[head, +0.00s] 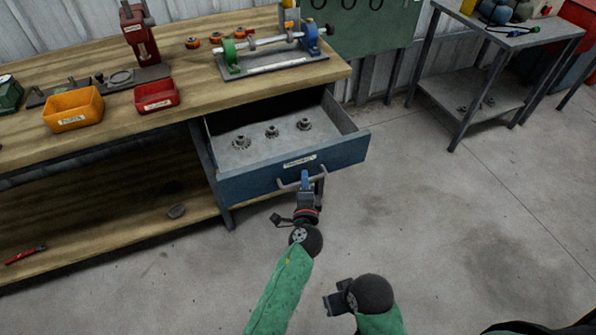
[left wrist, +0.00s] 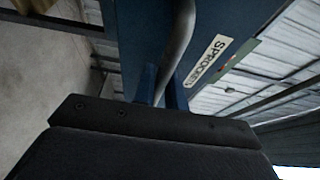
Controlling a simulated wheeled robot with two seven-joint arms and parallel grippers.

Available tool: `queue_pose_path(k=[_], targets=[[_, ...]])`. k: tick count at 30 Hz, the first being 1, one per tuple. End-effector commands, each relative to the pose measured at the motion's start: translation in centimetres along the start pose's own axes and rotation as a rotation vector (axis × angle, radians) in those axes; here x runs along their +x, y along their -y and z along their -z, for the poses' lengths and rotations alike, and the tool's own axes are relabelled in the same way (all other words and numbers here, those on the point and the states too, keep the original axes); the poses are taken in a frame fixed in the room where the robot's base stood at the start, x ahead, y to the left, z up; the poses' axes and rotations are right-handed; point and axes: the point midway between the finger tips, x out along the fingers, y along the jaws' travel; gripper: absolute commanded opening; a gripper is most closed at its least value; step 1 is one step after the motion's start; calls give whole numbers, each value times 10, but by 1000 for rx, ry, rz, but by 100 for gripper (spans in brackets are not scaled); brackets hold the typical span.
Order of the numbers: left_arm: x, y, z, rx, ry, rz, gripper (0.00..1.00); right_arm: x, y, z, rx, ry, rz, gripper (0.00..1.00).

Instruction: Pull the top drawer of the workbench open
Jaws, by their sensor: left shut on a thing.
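The top drawer (head: 345,155) of the workbench (head: 105,130) is blue-fronted and stands well out from under the worktop. Its grey bar handle (head: 287,185) runs across the front below a white label. My left gripper (head: 305,177) is shut on the handle. In the left wrist view the handle (left wrist: 178,45) passes between the two blue fingers (left wrist: 160,92), and the label (left wrist: 207,60) reads "SPROCKETS". My right gripper (head: 335,302) is low in the head view, apart from the drawer; its fingers are not clear enough to judge.
Several metal sprockets (head: 271,131) lie inside the drawer. An orange bin (head: 73,108), a red bin (head: 156,96) and a shaft fixture (head: 275,62) stand on the worktop. A metal side table (head: 500,40) is at the back right. The floor right of the drawer is clear.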

Motion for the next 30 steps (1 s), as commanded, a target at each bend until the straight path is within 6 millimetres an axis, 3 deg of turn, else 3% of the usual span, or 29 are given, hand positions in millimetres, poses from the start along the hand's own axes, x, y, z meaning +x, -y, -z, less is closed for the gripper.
queue_pose_path(k=[6,19,20,23,30], targets=[[-16,-1,6,-1,0,-1,0,9,5,2,-6,-19,12,36],[-19,0,8,0,0,-1,0,11,6,1,-8,-20,14,36],[-19,0,8,0,0,-1,15,11,6,1,-8,-20,15,36],[-19,0,8,0,0,0,34,11,6,1,-8,-20,15,36],[-19,0,8,0,0,0,35,11,6,1,-7,-21,15,36]])
